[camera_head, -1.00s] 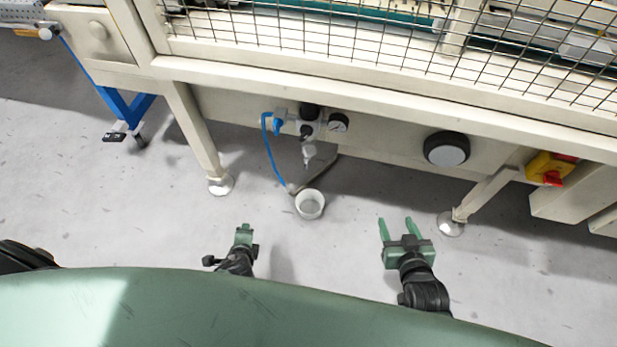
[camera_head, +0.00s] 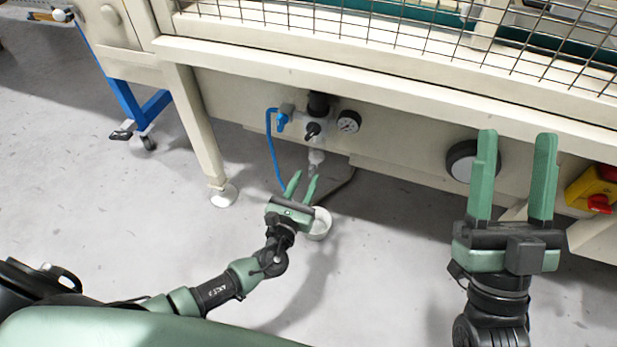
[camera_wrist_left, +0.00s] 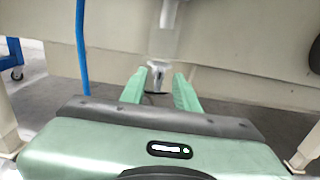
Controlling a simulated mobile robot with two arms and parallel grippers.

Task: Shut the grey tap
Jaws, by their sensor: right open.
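A small grey tap (camera_head: 316,158) hangs below the air unit under the machine's front beam. In the left wrist view the tap (camera_wrist_left: 158,68) shows between and beyond the fingertips; its handle position is too small to tell. My left gripper (camera_head: 303,177) is open and empty, its fingers pointing up at the tap from just below it in the picture. Contact with the tap cannot be told. My right gripper (camera_head: 516,140) is open and empty, further right, with its fingers pointing up in front of the machine.
A blue hose (camera_head: 271,150) runs down left of the tap. A gauge (camera_head: 348,121) and a black round knob (camera_head: 459,162) sit to the right. A machine leg (camera_head: 197,125) stands at left.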

